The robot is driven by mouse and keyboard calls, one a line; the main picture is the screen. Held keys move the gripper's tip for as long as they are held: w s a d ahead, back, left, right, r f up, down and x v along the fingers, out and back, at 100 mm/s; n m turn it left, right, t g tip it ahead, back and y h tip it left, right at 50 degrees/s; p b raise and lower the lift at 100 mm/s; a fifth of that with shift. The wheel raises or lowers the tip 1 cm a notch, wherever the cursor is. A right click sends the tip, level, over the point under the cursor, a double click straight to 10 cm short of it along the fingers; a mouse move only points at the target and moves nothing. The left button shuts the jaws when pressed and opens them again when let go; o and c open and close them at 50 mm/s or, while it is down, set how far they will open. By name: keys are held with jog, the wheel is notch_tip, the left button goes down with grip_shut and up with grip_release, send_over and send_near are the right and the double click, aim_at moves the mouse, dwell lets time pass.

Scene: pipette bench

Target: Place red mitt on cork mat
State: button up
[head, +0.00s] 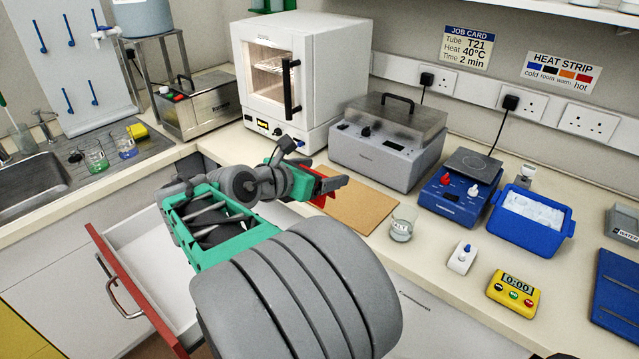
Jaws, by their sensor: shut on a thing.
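The red mitt (319,199) shows as a small red patch around my gripper's fingers, mostly hidden by the gripper and arm. My gripper (333,183) is shut on the mitt and holds it over the left part of the cork mat. The cork mat (362,207) is a flat brown rectangle on the bench, in front of the grey lidded machine. Its left part is hidden behind my arm and the mitt. I cannot tell whether the mitt touches the mat.
A glass beaker (402,224) stands close to the mat's right corner. The grey lidded machine (385,140) and white oven (300,75) stand behind. An open drawer (135,262) with a red front is at the lower left.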

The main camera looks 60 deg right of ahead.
jog(key=f+x, duration=0.1)
jog(key=x, duration=0.4)
jog(key=f+x, duration=0.1)
jog(key=x, duration=0.5)
jog(key=w+a+f+x, duration=0.1)
jog(key=x, duration=0.4)
jog(key=shift+f+b, duration=0.1)
jog(key=shift+b, duration=0.25)
jog(key=f, duration=0.2)
jog(key=shift+d+f, duration=0.3)
jog(key=shift+f, duration=0.4)
jog(key=shift+f, duration=0.1)
jog(key=o, duration=1.3)
